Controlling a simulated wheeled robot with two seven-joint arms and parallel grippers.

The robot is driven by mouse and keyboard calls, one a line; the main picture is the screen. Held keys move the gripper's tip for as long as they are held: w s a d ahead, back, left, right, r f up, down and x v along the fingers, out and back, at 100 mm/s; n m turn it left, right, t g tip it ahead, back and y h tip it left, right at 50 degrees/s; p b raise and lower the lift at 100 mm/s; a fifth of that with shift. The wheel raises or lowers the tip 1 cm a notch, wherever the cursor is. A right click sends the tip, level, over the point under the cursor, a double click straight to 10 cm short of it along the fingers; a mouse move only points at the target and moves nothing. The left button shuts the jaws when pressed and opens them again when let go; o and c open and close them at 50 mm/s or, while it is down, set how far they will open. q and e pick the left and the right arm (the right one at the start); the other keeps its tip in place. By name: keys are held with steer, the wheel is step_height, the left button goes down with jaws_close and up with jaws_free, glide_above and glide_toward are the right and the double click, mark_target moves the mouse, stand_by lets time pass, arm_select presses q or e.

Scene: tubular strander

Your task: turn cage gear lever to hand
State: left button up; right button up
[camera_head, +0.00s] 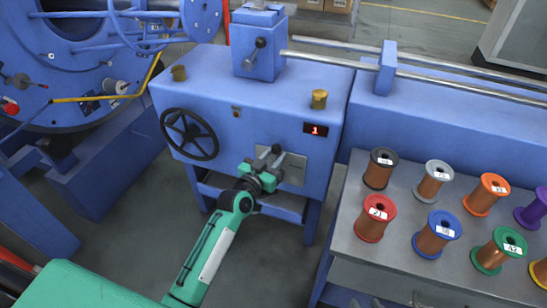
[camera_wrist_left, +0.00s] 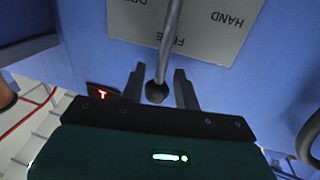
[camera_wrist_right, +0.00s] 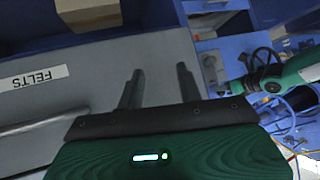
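The cage gear lever is a grey rod (camera_wrist_left: 171,40) with a black ball knob (camera_wrist_left: 157,92), on the front of the blue machine housing. It crosses a grey plate (camera_wrist_left: 215,30) whose labels appear upside down; HAND is right of the rod and the rod partly covers FREE. The plate also shows in the head view (camera_head: 294,170). My left gripper (camera_wrist_left: 158,80) is open, with one finger on each side of the knob and small gaps visible. In the head view my left gripper (camera_head: 266,166) is at the plate. My right gripper (camera_wrist_right: 160,75) is open and empty.
The housing has a black handwheel (camera_head: 189,134), a red display (camera_head: 315,129) reading 1, and another lever (camera_head: 255,52) above. A table (camera_head: 350,245) with several coloured spools stands to the right. The right wrist view shows a FELTS label (camera_wrist_right: 34,77).

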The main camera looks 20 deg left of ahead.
arm_select(q)
jaws_close()
steer(key=shift+r, duration=0.1)
